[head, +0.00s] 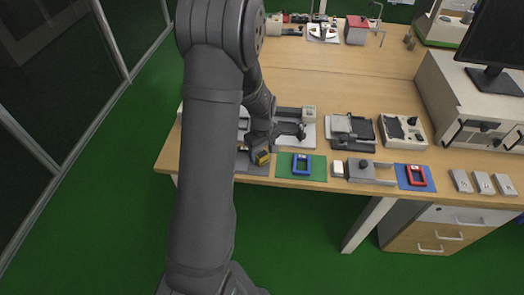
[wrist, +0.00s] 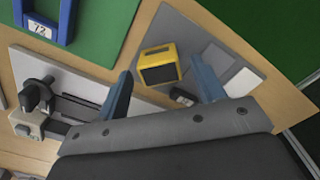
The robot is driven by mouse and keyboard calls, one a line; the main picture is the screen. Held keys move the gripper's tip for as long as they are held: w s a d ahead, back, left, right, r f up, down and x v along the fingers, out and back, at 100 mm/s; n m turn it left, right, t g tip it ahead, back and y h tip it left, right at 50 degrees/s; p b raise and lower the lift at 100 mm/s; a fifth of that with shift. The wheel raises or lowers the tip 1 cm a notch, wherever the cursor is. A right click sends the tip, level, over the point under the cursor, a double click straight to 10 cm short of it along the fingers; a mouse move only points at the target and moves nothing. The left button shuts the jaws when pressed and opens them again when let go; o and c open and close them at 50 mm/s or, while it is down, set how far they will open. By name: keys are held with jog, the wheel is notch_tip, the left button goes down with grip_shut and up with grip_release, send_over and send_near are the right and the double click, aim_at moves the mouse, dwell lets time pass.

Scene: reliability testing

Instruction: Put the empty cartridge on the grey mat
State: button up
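A yellow box-like cartridge (wrist: 146,72) with a dark face is at the grey mat (wrist: 178,28) in the wrist view. In the head view the yellow cartridge (head: 263,159) shows just below my gripper (head: 259,150). My gripper (wrist: 160,66) is open, its two blue-grey fingers apart, with the cartridge beyond and between the tips. A blue frame-shaped cartridge (head: 294,164) lies on a green mat (head: 318,166). A red frame-shaped cartridge (head: 410,176) lies on a blue mat (head: 429,184). I cannot tell which cartridge is the empty one.
Grey flat pieces (wrist: 238,82) and a small dark block (wrist: 184,96) lie on the grey mat. A grey clamp-like fixture (head: 362,171) stands between the green and blue mats. Several devices (head: 352,131) line the row behind. The middle of the wooden table (head: 340,75) is clear.

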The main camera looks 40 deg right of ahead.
aim_at(262, 154)
notch_tip(262, 154, up, 12)
jog(key=shift+r, duration=0.2)
dwell(0.4)
jog(key=shift+f, duration=0.15)
jog(key=shift+f, duration=4.45)
jog(key=shift+f, duration=0.15)
